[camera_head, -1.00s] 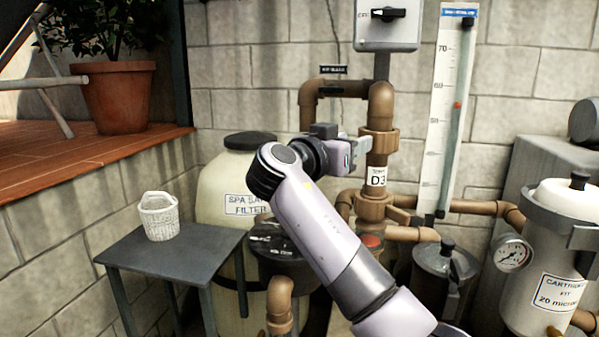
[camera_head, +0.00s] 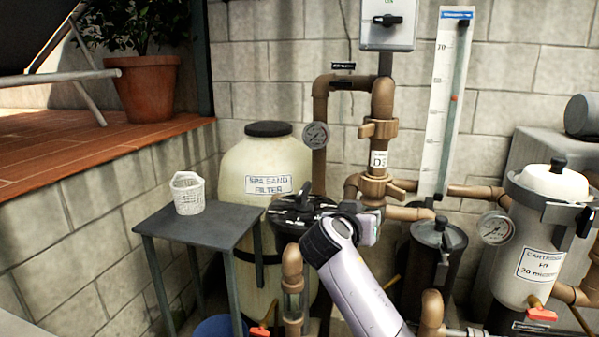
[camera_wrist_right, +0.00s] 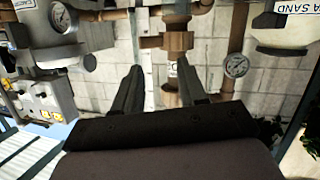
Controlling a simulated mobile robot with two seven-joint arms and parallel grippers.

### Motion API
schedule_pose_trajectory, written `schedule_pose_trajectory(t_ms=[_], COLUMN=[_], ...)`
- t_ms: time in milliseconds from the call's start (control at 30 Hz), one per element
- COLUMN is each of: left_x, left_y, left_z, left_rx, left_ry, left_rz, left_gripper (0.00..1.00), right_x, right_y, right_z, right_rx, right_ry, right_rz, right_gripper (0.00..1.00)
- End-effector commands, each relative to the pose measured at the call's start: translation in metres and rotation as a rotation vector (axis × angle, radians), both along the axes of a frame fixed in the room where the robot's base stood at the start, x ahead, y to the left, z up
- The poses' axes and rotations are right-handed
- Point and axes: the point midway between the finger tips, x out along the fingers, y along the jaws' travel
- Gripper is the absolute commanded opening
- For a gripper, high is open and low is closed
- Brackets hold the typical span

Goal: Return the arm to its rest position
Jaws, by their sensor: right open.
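My right arm rises from the bottom edge in the head view, and its wrist and gripper (camera_head: 368,226) sit low in front of the brown pipework. In the right wrist view, which is upside down, the two dark fingers of this gripper (camera_wrist_right: 160,80) stand apart with nothing between them. Brown pipe and the block wall show beyond the fingers, and I see no contact. My left arm and gripper are not in view.
A grey table (camera_head: 196,234) bears a white basket (camera_head: 187,194). Behind are the spa sand filter (camera_head: 265,165), a black-lidded pump pot (camera_head: 300,210), a pressure gauge (camera_head: 316,135), a valve pipe (camera_head: 380,130) and a white cartridge filter (camera_head: 530,245).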

Motion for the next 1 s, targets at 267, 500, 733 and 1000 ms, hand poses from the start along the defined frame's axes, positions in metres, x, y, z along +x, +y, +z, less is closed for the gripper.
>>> schedule_pose_trajectory(t_ms=[267,500,733,1000], left_x=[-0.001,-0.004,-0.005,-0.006], left_y=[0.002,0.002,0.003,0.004], left_z=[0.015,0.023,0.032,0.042], left_rx=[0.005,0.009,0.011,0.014], left_ry=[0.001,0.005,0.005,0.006], left_rz=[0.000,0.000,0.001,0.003], left_gripper=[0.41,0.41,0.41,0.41], right_x=[-0.044,-0.114,-0.198,-0.302], right_y=[-0.015,-0.028,-0.043,-0.063], right_z=[-0.142,-0.231,-0.281,-0.299], right_rx=[0.061,0.118,0.160,0.188], right_ry=[0.214,0.318,0.364,0.371], right_rz=[0.210,0.363,0.482,0.586], right_gripper=[0.41,0.41,0.41,0.41])
